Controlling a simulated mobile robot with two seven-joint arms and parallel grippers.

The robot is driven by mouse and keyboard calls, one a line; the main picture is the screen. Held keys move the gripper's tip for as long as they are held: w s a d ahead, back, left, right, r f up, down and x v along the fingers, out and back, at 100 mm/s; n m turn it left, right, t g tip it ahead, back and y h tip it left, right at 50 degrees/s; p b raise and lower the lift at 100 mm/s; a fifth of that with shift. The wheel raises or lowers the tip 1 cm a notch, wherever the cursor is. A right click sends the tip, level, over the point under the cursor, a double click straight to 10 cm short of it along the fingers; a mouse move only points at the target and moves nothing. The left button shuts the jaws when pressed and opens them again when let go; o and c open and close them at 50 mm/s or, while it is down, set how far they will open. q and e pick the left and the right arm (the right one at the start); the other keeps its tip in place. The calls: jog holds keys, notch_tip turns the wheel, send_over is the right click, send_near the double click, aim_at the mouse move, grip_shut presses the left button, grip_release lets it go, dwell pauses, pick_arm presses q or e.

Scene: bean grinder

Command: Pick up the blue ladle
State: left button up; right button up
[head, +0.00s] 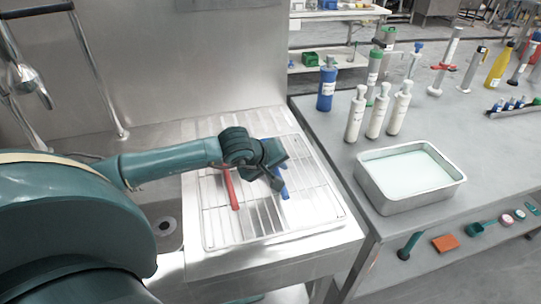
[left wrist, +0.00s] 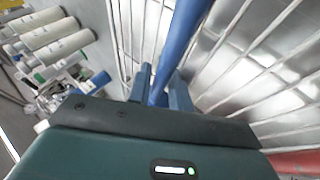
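The blue ladle (head: 284,190) lies on the wire rack at the right part of the sink's drainboard, its upper end hidden by my left gripper. My left gripper (head: 279,168) is over the ladle, with its fingers apart. In the left wrist view the blue handle (left wrist: 183,38) runs between the two fingertips (left wrist: 161,88) of my left gripper. The fingers are on either side of the handle; whether either one touches it is hard to tell. My right gripper is not in view.
A red-handled utensil (head: 230,188) lies left of the ladle on the wire rack (head: 222,228). The sink basin is farther left. On the grey table to the right stand a metal tray (head: 384,203), white bottles (head: 375,113) and a blue bottle (head: 327,88).

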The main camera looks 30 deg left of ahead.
pick_arm(q)
grip_shut()
jog(key=shift+r, duration=0.15)
